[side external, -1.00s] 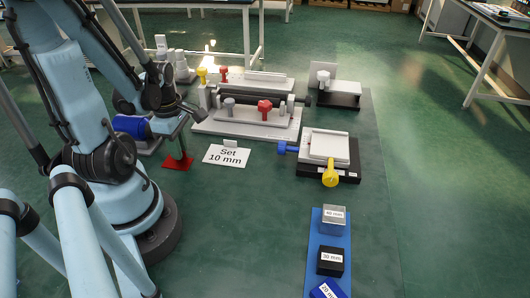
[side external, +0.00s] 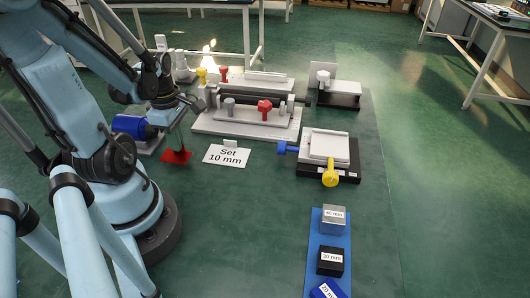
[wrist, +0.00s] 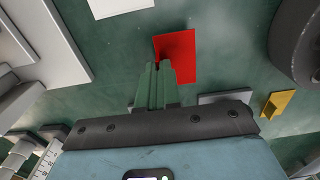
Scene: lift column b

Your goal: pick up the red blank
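The red blank (side external: 175,156) is a flat red plate below my gripper (side external: 180,140), left of the "Set 10 mm" card in the side external view. In the wrist view the red blank (wrist: 184,58) shows just beyond and right of the green fingertips. There my gripper (wrist: 160,66) has its two fingers close together at the near left part of the blank, and they appear shut on it. The fingers hide the exact contact. The blank appears slightly above the green surface, but the gap is hard to judge.
The white "Set 10 mm" card (side external: 227,155) stands to the right. Behind it is a grey fixture (side external: 245,127) with coloured knobs. A yellow piece (wrist: 277,103) lies at right in the wrist view. A blue strip (side external: 317,243) bears labelled blocks. The front middle floor is clear.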

